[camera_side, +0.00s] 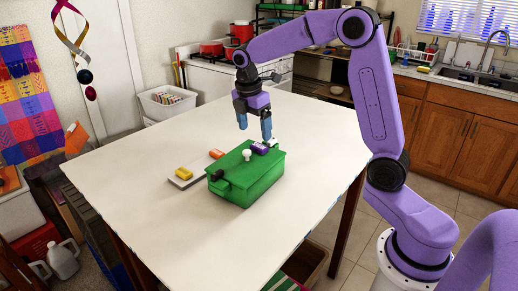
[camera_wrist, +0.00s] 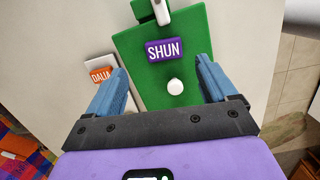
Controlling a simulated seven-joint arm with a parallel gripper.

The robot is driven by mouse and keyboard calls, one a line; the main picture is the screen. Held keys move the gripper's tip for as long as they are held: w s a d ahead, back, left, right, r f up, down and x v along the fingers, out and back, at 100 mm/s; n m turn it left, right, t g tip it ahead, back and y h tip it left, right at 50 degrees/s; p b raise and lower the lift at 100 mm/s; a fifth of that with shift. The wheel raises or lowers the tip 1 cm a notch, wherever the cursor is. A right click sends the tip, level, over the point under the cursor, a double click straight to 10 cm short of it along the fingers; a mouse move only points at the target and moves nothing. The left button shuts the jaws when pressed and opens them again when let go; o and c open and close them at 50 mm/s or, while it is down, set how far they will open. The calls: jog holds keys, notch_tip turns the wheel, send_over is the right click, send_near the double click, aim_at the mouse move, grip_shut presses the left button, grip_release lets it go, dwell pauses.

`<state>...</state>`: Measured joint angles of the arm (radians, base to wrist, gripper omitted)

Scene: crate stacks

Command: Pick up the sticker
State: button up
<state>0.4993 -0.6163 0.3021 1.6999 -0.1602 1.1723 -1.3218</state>
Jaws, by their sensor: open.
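A purple label reading "SHUN" (camera_wrist: 173,50) lies on the lid of a green box (camera_wrist: 202,22), just beyond a round white knob (camera_wrist: 175,87). It also shows as a small purple piece (camera_side: 259,147) in the side view. An orange label reading "DALIA" (camera_wrist: 102,76) lies left of the box in the wrist view; it shows as an orange piece (camera_side: 216,154) in the side view. I cannot tell which label is the sticker. My gripper (camera_side: 254,130) is open and empty above the lid, its blue fingers (camera_wrist: 160,66) apart on either side of it.
The green box (camera_side: 246,183) stands on a white table (camera_side: 140,215). A grey slab (camera_side: 178,184) bearing a yellow piece (camera_side: 184,173) lies left of it. A dark piece (camera_side: 217,174) is at the box's left end. The table's left side is clear.

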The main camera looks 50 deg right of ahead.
aim_at(259, 146)
jog(key=shift+s+d+f, duration=0.1)
jog(key=shift+d+f, duration=0.05)
jog(key=shift+f, duration=0.75)
jog(key=shift+s+d+f, duration=0.15)
jog(key=shift+d+f, duration=0.05)
jog(key=shift+f, duration=0.65)
jog(key=shift+s+d+f, duration=0.1)
jog(key=shift+d+f, duration=0.05)
jog(key=shift+f, duration=0.75)
jog(key=c, duration=1.1)
